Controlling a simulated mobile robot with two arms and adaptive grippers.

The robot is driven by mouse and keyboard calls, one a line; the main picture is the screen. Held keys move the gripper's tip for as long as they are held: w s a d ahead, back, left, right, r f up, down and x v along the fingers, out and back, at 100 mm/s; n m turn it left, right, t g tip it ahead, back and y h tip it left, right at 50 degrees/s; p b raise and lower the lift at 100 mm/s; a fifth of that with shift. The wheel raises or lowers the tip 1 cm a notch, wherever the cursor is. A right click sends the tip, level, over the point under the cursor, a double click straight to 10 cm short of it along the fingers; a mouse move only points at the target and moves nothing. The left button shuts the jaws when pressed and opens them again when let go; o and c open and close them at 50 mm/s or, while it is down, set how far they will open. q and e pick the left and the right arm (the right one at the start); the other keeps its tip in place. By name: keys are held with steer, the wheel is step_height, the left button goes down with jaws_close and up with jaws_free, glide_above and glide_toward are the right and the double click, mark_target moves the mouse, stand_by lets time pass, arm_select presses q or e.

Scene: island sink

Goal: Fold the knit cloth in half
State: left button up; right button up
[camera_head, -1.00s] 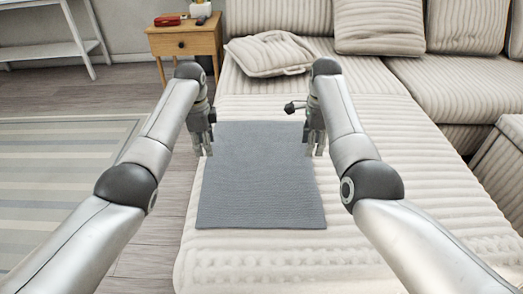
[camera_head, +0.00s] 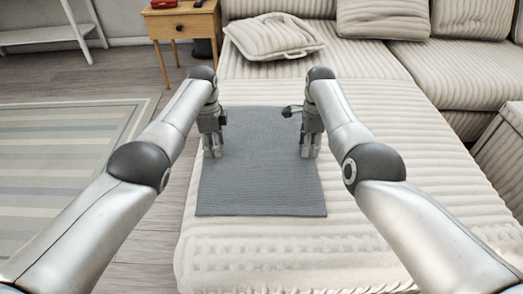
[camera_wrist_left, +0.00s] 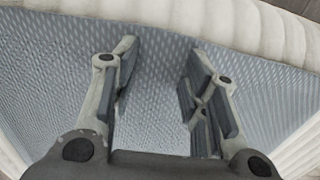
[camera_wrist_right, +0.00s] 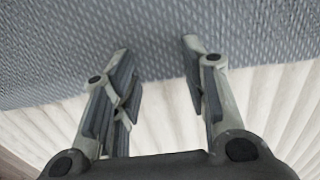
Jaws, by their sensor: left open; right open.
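The knit cloth (camera_head: 262,180) is a grey-blue rectangle lying flat and unfolded on the cream sofa seat. My left gripper (camera_head: 213,154) is open and empty over the cloth near its left edge. My right gripper (camera_head: 310,154) is open and empty at the cloth's right edge. In the left wrist view, the cloth (camera_wrist_left: 155,95) fills the space between and around the open fingers (camera_wrist_left: 160,70). In the right wrist view, the cloth (camera_wrist_right: 90,45) lies beyond the open fingers (camera_wrist_right: 157,55), with its edge running between them. I cannot tell whether the fingertips touch the cloth.
The ribbed cream sofa seat (camera_head: 375,110) extends around the cloth, with bare room in front and to the right. A loose cushion (camera_head: 272,37) lies behind. A wooden side table (camera_head: 182,24) stands at the back left, and a striped rug (camera_head: 60,160) covers the floor at left.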

arm_select(q)
steer(key=shift+f, duration=0.15)
arm_select(e)
steer(key=shift+f, duration=0.1)
arm_select(q)
steer(key=shift+f, duration=0.1)
jaws_close()
arm_select(e)
steer(key=shift+f, duration=0.1)
jaws_close()
stand_by(0.4)
